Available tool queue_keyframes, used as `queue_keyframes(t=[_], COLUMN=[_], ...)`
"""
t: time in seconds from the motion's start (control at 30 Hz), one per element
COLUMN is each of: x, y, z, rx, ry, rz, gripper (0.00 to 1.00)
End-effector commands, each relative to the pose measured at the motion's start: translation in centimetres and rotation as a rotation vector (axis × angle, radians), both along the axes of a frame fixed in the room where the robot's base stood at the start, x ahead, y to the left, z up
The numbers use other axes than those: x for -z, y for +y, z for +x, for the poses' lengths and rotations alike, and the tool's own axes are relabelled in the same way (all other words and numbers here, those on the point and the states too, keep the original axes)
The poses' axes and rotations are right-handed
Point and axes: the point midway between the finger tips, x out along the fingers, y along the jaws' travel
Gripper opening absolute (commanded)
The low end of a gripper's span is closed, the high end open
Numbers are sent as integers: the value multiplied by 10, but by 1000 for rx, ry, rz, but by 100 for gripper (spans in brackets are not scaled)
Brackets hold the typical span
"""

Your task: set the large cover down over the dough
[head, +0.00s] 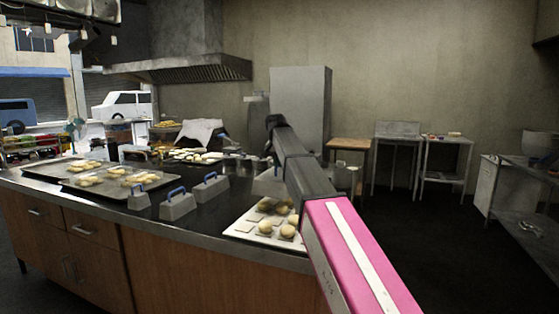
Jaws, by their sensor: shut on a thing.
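My arm reaches from the lower right over the counter, and my gripper (269,150) hangs at its far end, small and dark. Below it is a large grey cover (267,184), partly hidden by my arm. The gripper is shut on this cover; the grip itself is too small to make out. The cover is close to the counter top, behind the white board; I cannot tell whether it touches. Pale dough pieces (195,155) lie farther back on the counter. What is under the cover is hidden.
Three smaller grey covers with blue handles (178,204) stand on the dark counter (125,215). A white board (241,229) with round buns lies near the front edge. Trays with dough (45,171) are at left. Dark floor is open at right.

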Motion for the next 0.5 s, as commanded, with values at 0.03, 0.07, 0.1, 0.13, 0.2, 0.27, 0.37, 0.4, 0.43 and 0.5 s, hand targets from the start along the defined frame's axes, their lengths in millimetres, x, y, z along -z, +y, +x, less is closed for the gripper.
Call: queue_keyframes(t=[0.03, 0.07, 0.1, 0.13, 0.2, 0.27, 0.37, 0.4, 0.43, 0.5], x=[3, 5, 7, 9, 13, 17, 23, 25, 27, 31], y=[0, 0, 0, 0, 0, 0, 0, 0, 0, 0], z=[0, 0, 0, 0, -1, 0, 0, 0, 0, 0], rx=[0, 0, 0, 0, 0, 0, 0, 0, 0, 0], ry=[0, 0, 0, 0, 1, 1, 0, 0, 0, 0], rz=[0, 0, 0, 0, -1, -1, 0, 0, 0, 0], gripper=[0, 0, 0, 0, 0, 0, 0, 0, 0, 0])
